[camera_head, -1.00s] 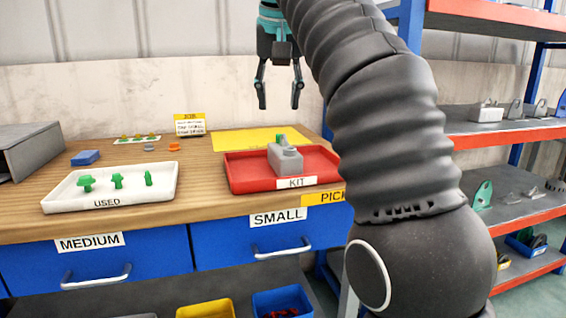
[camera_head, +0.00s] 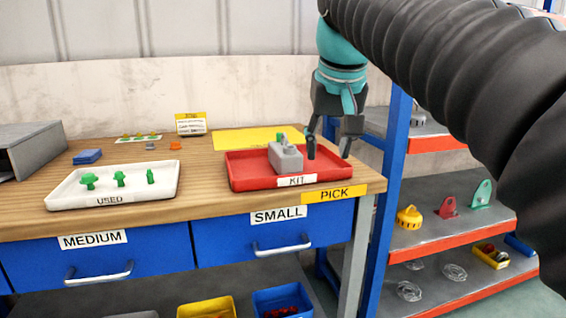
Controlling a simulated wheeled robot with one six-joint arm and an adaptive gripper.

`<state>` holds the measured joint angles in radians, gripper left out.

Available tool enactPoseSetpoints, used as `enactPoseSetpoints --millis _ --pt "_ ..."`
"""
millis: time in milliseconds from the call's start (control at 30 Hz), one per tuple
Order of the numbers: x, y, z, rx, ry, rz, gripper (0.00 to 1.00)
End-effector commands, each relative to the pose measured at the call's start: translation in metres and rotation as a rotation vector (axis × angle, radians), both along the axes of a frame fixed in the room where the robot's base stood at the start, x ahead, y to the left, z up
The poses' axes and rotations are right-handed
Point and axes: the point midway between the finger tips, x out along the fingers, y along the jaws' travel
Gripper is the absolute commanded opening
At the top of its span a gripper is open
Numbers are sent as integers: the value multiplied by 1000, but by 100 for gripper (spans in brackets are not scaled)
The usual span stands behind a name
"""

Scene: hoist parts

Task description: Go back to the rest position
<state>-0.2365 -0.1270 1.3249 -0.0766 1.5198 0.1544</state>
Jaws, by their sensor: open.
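My gripper (camera_head: 330,150) is open and empty, with its fingers pointing down. In the picture it overlaps the right end of the red KIT tray (camera_head: 243,183); I cannot tell its exact height above it. A grey block-like part (camera_head: 285,158) with a bit of green behind its top sits in the KIT tray, just left of the fingers and apart from them. My black sleeved arm fills the upper right and hides part of the shelves.
A white USED tray (camera_head: 112,202) with green parts stands on the wooden bench (camera_head: 215,208). Blue drawers (camera_head: 275,233) are shut below. A blue-framed shelf rack (camera_head: 392,150) with loose parts stands to the right. A grey box-like thing (camera_head: 38,150) is at left.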

Motion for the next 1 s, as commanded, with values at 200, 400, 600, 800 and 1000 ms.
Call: enactPoseSetpoints --millis 200,400,600,800,1000 --pt "-43 -32 -62 1 -14 -12 45" --pt "-87 -55 -130 5 -30 -28 45" --pt "-133 -72 -207 9 -47 -48 45" --pt "-167 -81 -266 9 -59 -63 45" --pt "-178 -82 -286 9 -62 -68 45"
